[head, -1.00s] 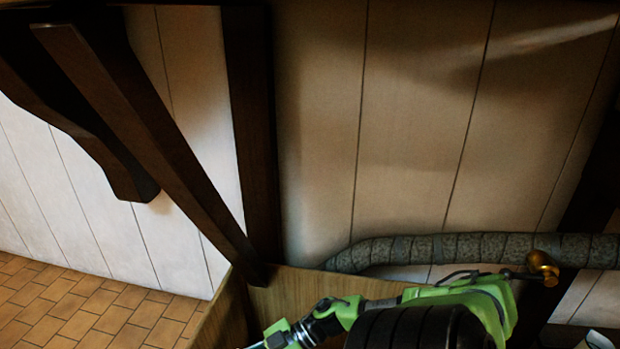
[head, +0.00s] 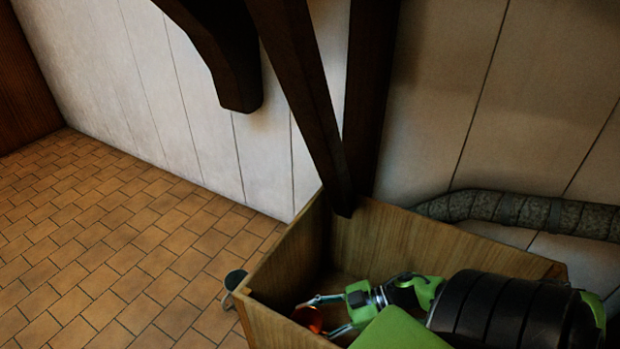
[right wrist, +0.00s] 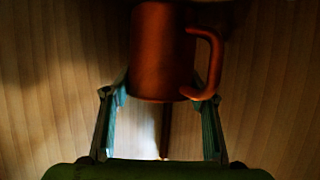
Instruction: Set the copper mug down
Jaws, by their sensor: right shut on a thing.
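The copper mug (head: 308,319) shows as a small orange-red shape inside the wooden box (head: 262,318), low in the head view. My right gripper (head: 320,316) reaches in from the right and is shut on it. In the right wrist view the mug (right wrist: 162,50) stands between the two fingers of my right gripper (right wrist: 163,92), its handle on the right. Wood grain lies behind it. I cannot tell whether the mug's base touches the box floor. My left gripper is not in view.
The box walls stand close around my right gripper. A dark round object (head: 235,280) is just outside the box's left wall. Dark wooden beams (head: 312,110) come down to the box's back corner. A grey pipe (head: 530,212) runs along the wall. The tiled floor (head: 110,250) at left is clear.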

